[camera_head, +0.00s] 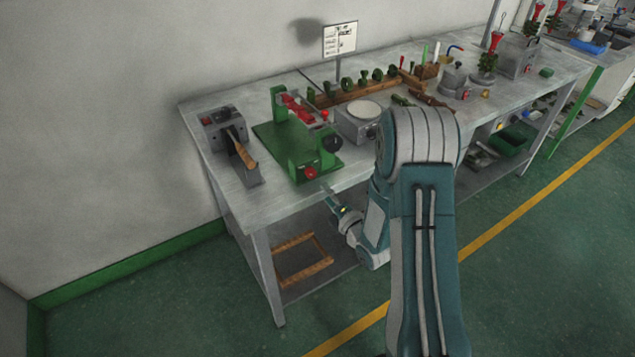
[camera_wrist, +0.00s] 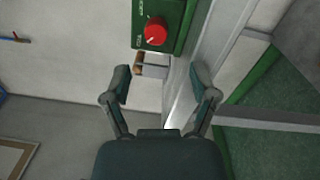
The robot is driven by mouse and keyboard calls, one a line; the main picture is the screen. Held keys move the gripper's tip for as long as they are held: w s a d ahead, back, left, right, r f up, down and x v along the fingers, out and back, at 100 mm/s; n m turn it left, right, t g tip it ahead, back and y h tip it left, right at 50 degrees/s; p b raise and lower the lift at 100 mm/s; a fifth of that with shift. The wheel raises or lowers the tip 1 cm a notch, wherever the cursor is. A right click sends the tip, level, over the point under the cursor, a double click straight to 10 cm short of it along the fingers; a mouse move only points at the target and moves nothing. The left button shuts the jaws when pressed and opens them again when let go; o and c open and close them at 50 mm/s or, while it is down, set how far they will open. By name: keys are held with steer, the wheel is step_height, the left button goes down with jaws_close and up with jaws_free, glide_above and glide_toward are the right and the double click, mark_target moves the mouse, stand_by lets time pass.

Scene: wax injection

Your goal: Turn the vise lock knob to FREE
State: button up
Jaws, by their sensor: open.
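The green vise (camera_head: 265,133) stands on the bench with red parts between its uprights. Its red lock knob (camera_head: 311,173) is low on the end facing the bench's front edge. In the wrist view the red knob (camera_wrist: 156,31) sits on a green plate, beyond my fingertips. A white mark shows on the knob's lower left. White lettering beside the knob is too small to read. My gripper (camera_head: 333,197) is just off the front edge, below and to the right of the knob. In the wrist view my gripper (camera_wrist: 160,72) is open and empty, with its fingers apart and clear of the knob.
A grey device with a wooden handle (camera_head: 242,150) stands left of the vise. A round-topped scale (camera_head: 364,109) is close on its right. A wooden frame (camera_head: 302,260) lies on the lower shelf.

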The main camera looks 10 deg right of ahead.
steer(key=v, duration=0.4)
steer(key=shift+s, duration=0.15)
step_height(320, 180, up, 14)
steer(key=s+d+m+g+h, duration=0.15)
steer(key=m+g+h, duration=0.4)
steer(key=m, duration=0.55)
steer(key=s+a+r+m+g, duration=0.1)
steer(key=s+m, duration=0.3)
steer(key=s, duration=0.4)
steer(key=s+a+r+m+g, duration=0.2)
steer(key=s+r+m+g, duration=0.1)
steer(key=s, duration=0.5)
steer(key=s+a+r+m+g, duration=0.2)
steer(key=s+r+m, duration=0.2)
steer(key=s+m, duration=0.2)
steer(key=shift+s, duration=1)
